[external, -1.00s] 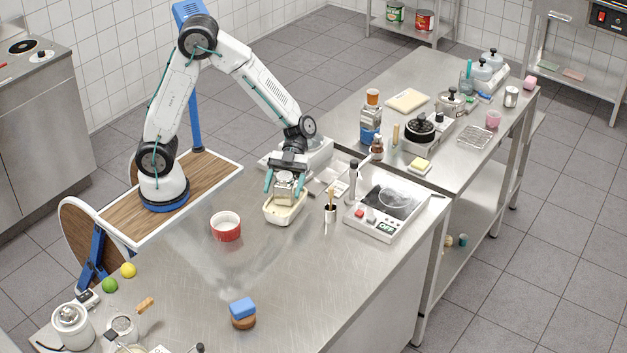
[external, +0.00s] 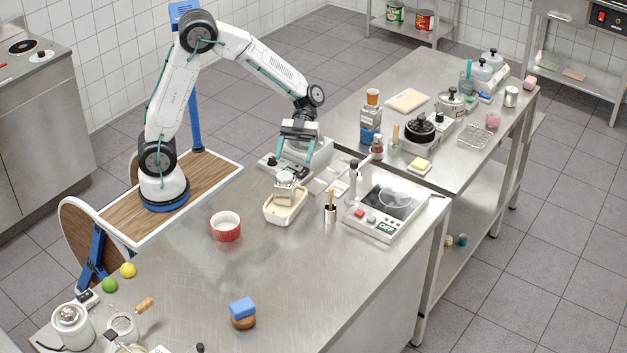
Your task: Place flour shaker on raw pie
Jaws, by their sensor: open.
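The flour shaker appears to be the small silvery metal piece (external: 284,186) standing over a cream oblong dish (external: 272,216), which I take to be the raw pie. The shaker rests on or in the dish's far part; the exact contact is too small to tell. My gripper (external: 292,158) is open and empty, above and behind the shaker and apart from it. Its two teal fingers are spread. The pie's filling is partly hidden by the shaker.
A red ramekin (external: 226,228) stands left of the dish. A grey appliance (external: 298,150) is behind my gripper. The counter in front is mostly clear up to a blue sponge (external: 242,307).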

